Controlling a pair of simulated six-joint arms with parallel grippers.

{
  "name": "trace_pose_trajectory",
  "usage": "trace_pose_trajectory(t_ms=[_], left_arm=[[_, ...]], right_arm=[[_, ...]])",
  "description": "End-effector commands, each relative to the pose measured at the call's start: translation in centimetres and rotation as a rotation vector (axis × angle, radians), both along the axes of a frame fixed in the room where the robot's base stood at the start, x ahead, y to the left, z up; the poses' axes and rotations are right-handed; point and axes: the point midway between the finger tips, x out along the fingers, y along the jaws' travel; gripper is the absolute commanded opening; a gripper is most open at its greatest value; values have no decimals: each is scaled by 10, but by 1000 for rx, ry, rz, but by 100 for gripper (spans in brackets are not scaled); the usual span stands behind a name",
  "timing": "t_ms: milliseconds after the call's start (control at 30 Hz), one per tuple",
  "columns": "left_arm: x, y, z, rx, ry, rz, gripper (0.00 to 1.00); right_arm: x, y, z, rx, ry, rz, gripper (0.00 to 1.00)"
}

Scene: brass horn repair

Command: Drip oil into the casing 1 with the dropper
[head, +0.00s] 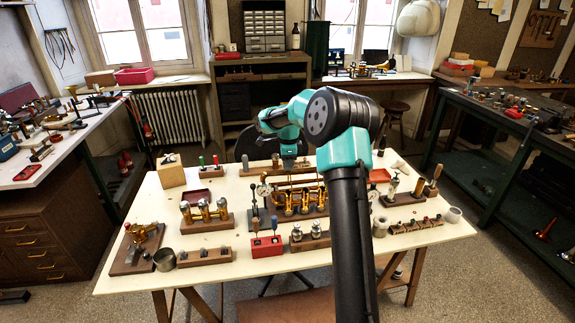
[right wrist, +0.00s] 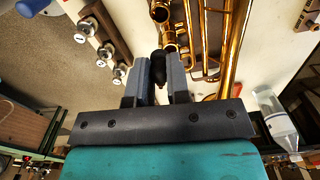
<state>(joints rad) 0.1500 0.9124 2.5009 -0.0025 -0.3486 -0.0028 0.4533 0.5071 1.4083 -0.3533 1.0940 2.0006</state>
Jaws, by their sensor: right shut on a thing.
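The brass horn (head: 300,193) lies on a wooden stand in the middle of the table, its upright valve casings in a row. Its golden tubes also show close up in the right wrist view (right wrist: 228,45). I cannot tell for sure which casing is casing 1. My right gripper (head: 288,165) reaches down over the back of the horn. In the right wrist view (right wrist: 158,72) it is shut on a slim black thing, seemingly the dropper (right wrist: 157,70), beside an open brass tube end (right wrist: 169,46). The dropper's tip is hidden. My left gripper is out of view.
A wooden block with brass valves (head: 206,214) stands left of the horn. A red block with upright tools (head: 266,246) stands in front. In the right wrist view, a clear bottle (right wrist: 276,120) stands at the right. Bare tabletop shows at the front left.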

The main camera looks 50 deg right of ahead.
Motion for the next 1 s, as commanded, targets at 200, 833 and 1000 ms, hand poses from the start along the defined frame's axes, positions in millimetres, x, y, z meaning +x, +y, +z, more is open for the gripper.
trace_pose_trajectory(t_ms=[200, 833, 1000], left_arm=[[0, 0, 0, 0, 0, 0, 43], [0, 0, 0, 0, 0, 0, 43], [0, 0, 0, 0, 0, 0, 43]], right_arm=[[0, 0, -1, 0, 0, -1, 0], [0, 0, -34, 1, 1, -2, 0], [0, 0, -38, 0, 0, -2, 0]])
